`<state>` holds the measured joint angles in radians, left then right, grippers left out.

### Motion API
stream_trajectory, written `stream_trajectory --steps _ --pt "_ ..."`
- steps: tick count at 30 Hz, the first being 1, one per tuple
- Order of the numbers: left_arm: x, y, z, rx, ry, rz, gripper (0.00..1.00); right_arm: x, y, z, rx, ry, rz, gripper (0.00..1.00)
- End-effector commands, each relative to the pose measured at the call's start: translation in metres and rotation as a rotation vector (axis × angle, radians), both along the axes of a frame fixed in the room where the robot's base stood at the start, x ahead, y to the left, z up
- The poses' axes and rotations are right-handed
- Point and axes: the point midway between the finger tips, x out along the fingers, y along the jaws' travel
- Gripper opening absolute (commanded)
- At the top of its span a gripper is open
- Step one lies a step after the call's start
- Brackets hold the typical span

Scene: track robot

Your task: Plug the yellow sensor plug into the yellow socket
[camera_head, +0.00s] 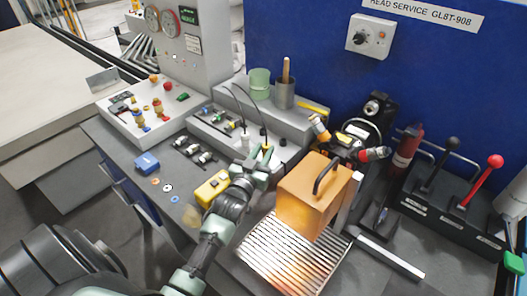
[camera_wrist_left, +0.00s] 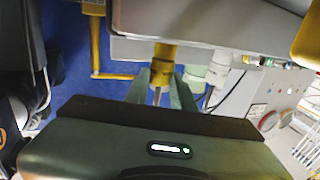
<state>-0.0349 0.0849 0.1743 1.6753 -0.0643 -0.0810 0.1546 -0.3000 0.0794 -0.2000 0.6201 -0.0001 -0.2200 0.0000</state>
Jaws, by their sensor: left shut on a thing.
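My left gripper (camera_head: 264,158) is at the front right of a grey panel box (camera_head: 222,142) with black cables arching over it. It is shut on the yellow sensor plug (camera_head: 267,149), whose small yellow top shows between the fingers. In the left wrist view a yellow cylinder (camera_wrist_left: 164,52) sits between the fingertips (camera_wrist_left: 161,88), close against a grey edge. I cannot tell whether it touches or enters a socket. A white plug (camera_head: 246,138) stands just left of the gripper, and it also shows in the wrist view (camera_wrist_left: 216,66). I cannot make out the yellow socket. My right gripper is not in view.
An orange box with a black handle (camera_head: 300,205) stands right of my left arm, on a slatted grate (camera_head: 268,262). A yellow case (camera_head: 212,188) lies left of the arm. A green cup (camera_head: 260,84) and a grey cup (camera_head: 284,96) stand behind the gripper.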

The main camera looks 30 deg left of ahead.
Motion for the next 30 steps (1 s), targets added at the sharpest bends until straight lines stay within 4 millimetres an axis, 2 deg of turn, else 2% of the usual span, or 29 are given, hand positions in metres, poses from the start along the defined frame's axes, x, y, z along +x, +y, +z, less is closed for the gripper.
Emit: stream_trajectory --steps 2,3,5,17,27,30 --pt "0.0 0.0 -0.004 -0.001 0.006 0.0 0.0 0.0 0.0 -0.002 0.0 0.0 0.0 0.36" --pt "0.0 0.0 -0.004 -0.001 0.006 0.0 0.33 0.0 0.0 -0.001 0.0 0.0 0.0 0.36" --pt "0.0 0.0 -0.004 -0.001 0.006 0.0 0.5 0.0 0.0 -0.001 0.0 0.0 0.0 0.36" --pt "-0.006 -0.001 -0.004 -0.001 0.005 0.0 0.5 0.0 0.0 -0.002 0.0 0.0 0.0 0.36" --pt "-0.059 -0.01 -0.006 -0.001 0.007 0.001 0.5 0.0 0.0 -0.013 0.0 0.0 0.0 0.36" --pt "-0.07 -0.012 -0.005 -0.002 0.006 0.001 0.5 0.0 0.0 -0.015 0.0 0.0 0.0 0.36"
